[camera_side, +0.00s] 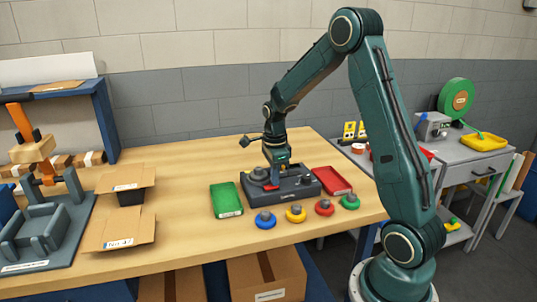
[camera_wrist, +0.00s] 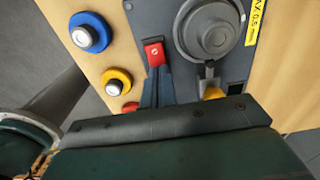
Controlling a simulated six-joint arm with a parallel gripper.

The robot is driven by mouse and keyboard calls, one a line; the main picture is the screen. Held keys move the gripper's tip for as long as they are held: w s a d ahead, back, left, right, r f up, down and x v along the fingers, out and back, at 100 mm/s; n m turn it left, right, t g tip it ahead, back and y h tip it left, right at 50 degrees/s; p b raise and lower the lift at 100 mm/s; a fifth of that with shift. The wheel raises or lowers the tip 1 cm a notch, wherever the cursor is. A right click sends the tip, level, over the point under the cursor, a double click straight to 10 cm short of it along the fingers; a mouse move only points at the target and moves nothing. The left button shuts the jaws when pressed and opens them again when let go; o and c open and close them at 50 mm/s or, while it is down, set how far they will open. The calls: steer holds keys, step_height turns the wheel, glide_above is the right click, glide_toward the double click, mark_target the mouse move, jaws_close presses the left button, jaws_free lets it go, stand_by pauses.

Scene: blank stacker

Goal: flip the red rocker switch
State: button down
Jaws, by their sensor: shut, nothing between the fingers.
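The red rocker switch (camera_wrist: 153,52) sits on the dark panel of a grey machine in the wrist view, with a small white mark on it. In the side view a bit of red (camera_side: 271,187) shows on the machine (camera_side: 302,187) just under my gripper. My gripper (camera_side: 274,174) points down over the machine. In the wrist view its two dark fingers (camera_wrist: 156,76) are shut together and empty. Their tips are right at the near end of the switch; I cannot tell whether they touch it.
A round grey part (camera_wrist: 208,30) is right of the switch. A green tray (camera_side: 226,200) and a red tray (camera_side: 332,180) flank the machine. Blue (camera_side: 265,219), yellow (camera_side: 296,214), red (camera_side: 324,207) and green (camera_side: 349,201) buttons line the front. Cardboard boxes (camera_side: 118,233) stand left.

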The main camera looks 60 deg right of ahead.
mark_target(270, 186)
steer(key=shift+f, duration=0.2)
stand_by(0.4)
steer(key=shift+w+a+r, duration=0.2)
steer(key=shift+w+a, duration=0.35)
steer(key=shift+r, duration=0.15)
step_height(270, 186, up, 14)
stand_by(0.9)
steer(key=shift+s+d, duration=0.1)
